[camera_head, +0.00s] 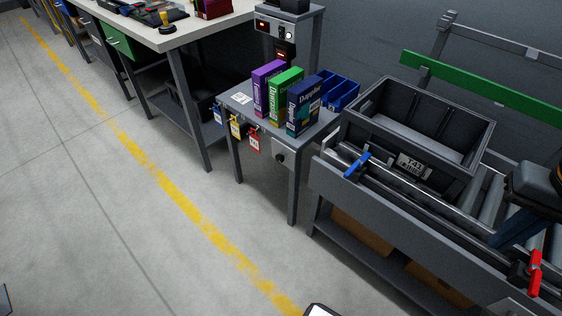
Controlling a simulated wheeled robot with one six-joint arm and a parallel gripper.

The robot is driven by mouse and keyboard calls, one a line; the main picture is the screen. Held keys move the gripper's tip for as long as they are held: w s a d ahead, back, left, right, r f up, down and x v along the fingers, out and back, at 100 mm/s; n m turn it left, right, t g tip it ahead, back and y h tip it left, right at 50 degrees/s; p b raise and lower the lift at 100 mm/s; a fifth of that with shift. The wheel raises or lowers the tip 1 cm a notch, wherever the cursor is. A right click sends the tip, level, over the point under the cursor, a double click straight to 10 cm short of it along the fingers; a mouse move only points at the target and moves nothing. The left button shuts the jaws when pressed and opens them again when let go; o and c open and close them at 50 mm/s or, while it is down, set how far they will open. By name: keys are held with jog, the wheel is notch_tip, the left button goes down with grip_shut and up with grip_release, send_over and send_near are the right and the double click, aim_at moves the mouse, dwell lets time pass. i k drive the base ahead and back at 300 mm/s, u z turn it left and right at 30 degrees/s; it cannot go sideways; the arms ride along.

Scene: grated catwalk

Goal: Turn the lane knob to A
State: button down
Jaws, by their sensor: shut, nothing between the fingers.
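A small dark round knob (279,157) sits on a grey plate on the front of the small grey stand (322,128). Its pointer and any letters around it are too small to read. A grey control box (277,26) on a post behind the stand also has a small light round dial (289,35) and a red-lit display. I cannot tell from labels which of the two is the lane knob. My gripper is not recognisable in the head view. A white and black rounded piece shows at the bottom edge, cut off.
Purple, green and blue boxes (304,107) stand on the stand, with blue bins (340,90) behind. Coloured tags (254,142) hang from its front edge. Floor in front is clear.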

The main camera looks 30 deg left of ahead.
aim_at(280, 158)
jog(key=z, duration=0.35)
jog(key=i, duration=0.25)
jog(key=u, duration=2)
